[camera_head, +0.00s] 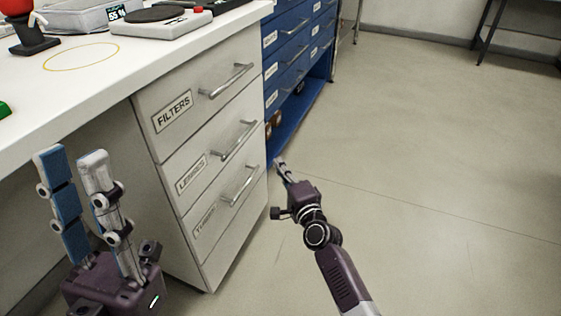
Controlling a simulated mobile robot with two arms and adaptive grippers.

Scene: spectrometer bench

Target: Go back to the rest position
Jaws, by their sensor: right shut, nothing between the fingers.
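My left gripper (72,160) is in the lower left, pointing up in front of the bench. Its two blue-padded fingers stand apart with a gap between them, and nothing is held. My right gripper (279,162) is near the middle, beyond the front corner of the drawer cabinet and in front of the blue unit's base. Its fingers are small in this view, closed together, with nothing visible in them. My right arm comes in from the bottom right.
A white drawer cabinet (204,150) with shut drawers, one labelled FILTERS, stands under the white bench top (130,70). A blue drawer unit (290,45) with an open lower shelf stands behind. On the bench is a device with a black disc (154,14). The floor (430,150) at right is clear.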

